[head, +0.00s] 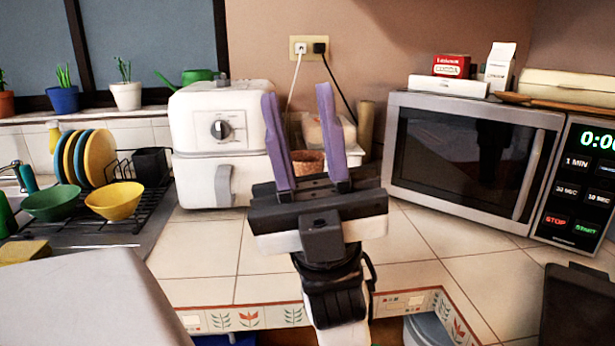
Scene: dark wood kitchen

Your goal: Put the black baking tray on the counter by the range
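My gripper (297,92) is raised in the middle of the head view, with its two purple fingers pointing up and spread apart. Nothing is held between them; a small brown pot shows behind. The white tiled counter (408,247) runs behind and to the right of my gripper. A dark, flat-sided object (577,308) is cut off at the lower right edge; I cannot tell whether it is the black baking tray. I cannot make out a range in this view.
A microwave (465,160) stands at the right with boxes on top. A white appliance (218,140) stands at the left back. A dish rack (100,212) with bowls and plates is by the sink. The middle counter is clear.

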